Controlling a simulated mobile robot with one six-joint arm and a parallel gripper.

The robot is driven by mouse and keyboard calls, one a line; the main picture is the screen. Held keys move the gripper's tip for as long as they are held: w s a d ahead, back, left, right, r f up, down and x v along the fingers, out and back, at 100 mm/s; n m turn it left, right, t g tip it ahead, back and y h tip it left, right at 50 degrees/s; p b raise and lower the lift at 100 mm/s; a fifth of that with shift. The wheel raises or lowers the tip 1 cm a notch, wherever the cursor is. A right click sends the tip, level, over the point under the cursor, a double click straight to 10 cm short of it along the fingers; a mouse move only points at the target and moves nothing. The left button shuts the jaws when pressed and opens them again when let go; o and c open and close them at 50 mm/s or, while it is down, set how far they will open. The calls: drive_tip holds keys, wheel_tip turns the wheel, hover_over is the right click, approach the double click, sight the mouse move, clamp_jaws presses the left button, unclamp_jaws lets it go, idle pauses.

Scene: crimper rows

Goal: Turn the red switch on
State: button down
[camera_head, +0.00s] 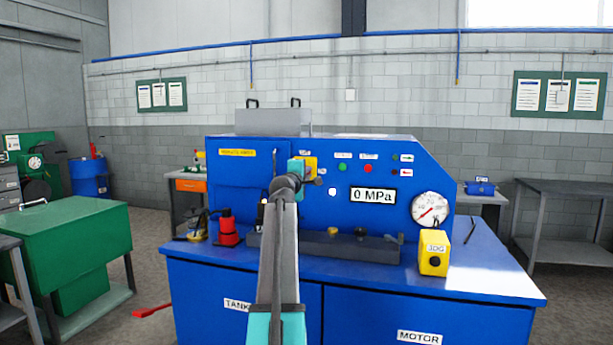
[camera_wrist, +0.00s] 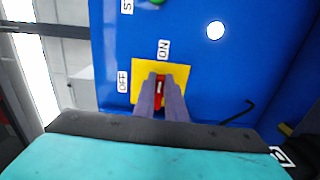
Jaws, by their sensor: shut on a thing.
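The red switch (camera_wrist: 160,88) sits on a yellow plate (camera_wrist: 139,72) on the blue panel. In the wrist view, an OFF label (camera_wrist: 122,82) is left of the plate and an ON label (camera_wrist: 163,50) is above it. The visible red part runs up and down between my fingers, roughly in line with the ON label. My gripper (camera_wrist: 160,93) is shut on the switch, one finger on each side. In the head view, my arm hides the switch, and only part of the yellow plate (camera_head: 312,163) shows.
The blue machine carries a display (camera_head: 373,195) reading 0 MPa and a round gauge (camera_head: 431,209). A yellow box (camera_head: 433,253) and a red bottle jack (camera_head: 228,230) stand on its bench. A green button (camera_wrist: 157,1) and a white round light (camera_wrist: 215,30) are near the switch.

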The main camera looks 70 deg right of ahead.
drive_tip(key=c, duration=1.8)
unclamp_jaws()
drive_tip(key=shift+a, duration=0.15)
drive_tip(key=a+b, duration=0.1)
drive_tip(key=a, duration=1.2)
drive_tip(key=shift+s+a, duration=0.25)
drive_tip(key=shift+s, duration=0.2)
